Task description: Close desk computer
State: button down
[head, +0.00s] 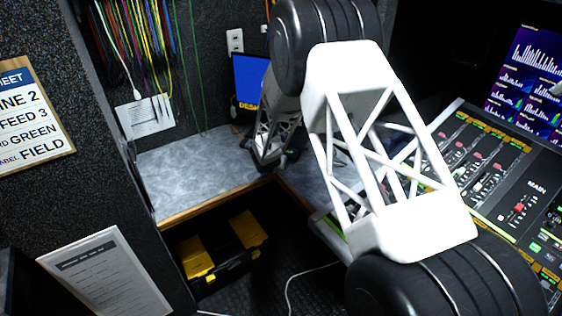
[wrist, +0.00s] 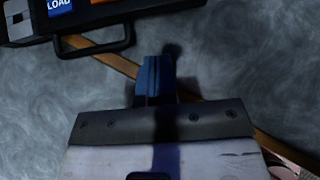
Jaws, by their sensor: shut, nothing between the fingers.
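The desk computer shows in the head view as an upright blue screen (head: 250,78) with yellow lettering at its lower edge, at the back of the grey desk. My arm hides its right side. In the wrist view a dark case with a blue "LOAD" label (wrist: 60,7) and a black handle (wrist: 97,47) lies at the top left; I cannot tell whether it is part of the computer. My gripper (wrist: 153,62) is shut and empty over the desk surface, apart from the handle. In the head view my gripper (head: 268,160) is low in front of the screen, partly hidden.
The grey desktop (head: 190,168) left of my gripper is mostly clear. Coloured cables (head: 130,45) hang on the back wall. A mixing console (head: 490,165) stands at the right. A black and yellow toolbox (head: 225,255) sits under the desk. A brown strip (wrist: 105,55) crosses the wrist view.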

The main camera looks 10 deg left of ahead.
jog(key=v, duration=0.8)
jog(key=shift+s, duration=0.1)
dwell(0.4)
jog(key=s+d+r+m+g+h, duration=0.1)
jog(key=s+d+r+m, duration=0.25)
jog(key=d+r, duration=0.4)
jog(key=s+d+r+m+h, duration=0.1)
jog(key=s+d+r+m, duration=0.2)
jog(key=d+r+m, duration=0.35)
jog(key=s+d+r+m+g+h, duration=0.1)
jog(key=s+d+r+m, duration=0.2)
jog(key=d+r, duration=0.5)
jog(key=s+d+r+m+g, duration=0.1)
jog(key=s+d+r+m, duration=0.3)
jog(key=s+d, duration=0.25)
jog(key=s+d+r+m+g, duration=0.1)
jog(key=s+d+r+m, duration=0.35)
jog(key=s, duration=0.25)
jog(key=s+d+r+m+g+y, duration=0.1)
jog(key=s+m, duration=0.5)
jog(key=s, duration=0.7)
jog(key=s+d+r+m+g+y, duration=0.1)
jog(key=s+d+m+y, duration=0.2)
jog(key=s, duration=1.1)
jog(key=d+m, duration=0.2)
jog(key=m, duration=0.1)
jog(key=shift+r+m+y, duration=0.2)
jog(key=shift+m+y, duration=0.1)
jog(key=shift+m, duration=0.05)
